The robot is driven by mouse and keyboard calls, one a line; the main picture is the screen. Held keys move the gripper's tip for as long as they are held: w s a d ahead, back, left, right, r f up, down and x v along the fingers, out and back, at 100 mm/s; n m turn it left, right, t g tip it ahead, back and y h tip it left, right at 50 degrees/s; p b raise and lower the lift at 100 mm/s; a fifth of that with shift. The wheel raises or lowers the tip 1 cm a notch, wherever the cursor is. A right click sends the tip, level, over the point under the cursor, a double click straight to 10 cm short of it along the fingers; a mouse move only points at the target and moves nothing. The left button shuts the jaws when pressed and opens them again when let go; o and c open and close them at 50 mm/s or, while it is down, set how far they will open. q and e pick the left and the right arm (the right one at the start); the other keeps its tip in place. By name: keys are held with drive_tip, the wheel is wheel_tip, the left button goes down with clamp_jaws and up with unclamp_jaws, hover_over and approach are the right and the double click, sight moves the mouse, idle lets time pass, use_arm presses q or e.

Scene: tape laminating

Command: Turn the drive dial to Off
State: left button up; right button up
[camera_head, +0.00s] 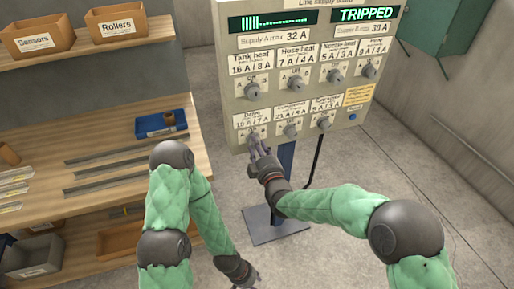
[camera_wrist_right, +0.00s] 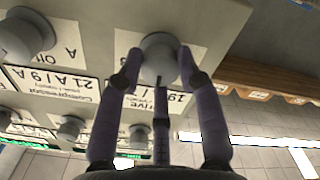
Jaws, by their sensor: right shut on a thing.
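The drive dial (camera_wrist_right: 160,58) is a round grey knob on a white plate, in the lower left of the supply board (camera_head: 229,60). In the head view it is largely hidden by my right gripper (camera_head: 257,146). In the right wrist view, the fingers of this gripper (camera_wrist_right: 158,72) are closed on the dial from both sides. The position the dial points to cannot be told. The Drive label (camera_head: 250,120) is above it. My left gripper (camera_head: 240,272) hangs low at the bottom of the head view, away from the board; its fingers do not show clearly.
Several other dials share the board, including the compressor dial (camera_head: 290,131) just right of the drive dial. A green display reads TRIPPED (camera_head: 366,14). A wooden workbench (camera_head: 95,140) with metal strips and a blue tray (camera_head: 150,124) stands at left. The floor at right is clear.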

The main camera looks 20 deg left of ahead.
drive_tip(key=shift+d+f, duration=0.1)
drive_tip(key=shift+f, duration=0.3)
drive_tip(key=o, duration=1.1)
drive_tip(key=shift+o, duration=0.2)
drive_tip(key=shift+r, duration=0.15)
drive_tip(key=shift+r, duration=0.1)
drive_tip(key=v, duration=1.2)
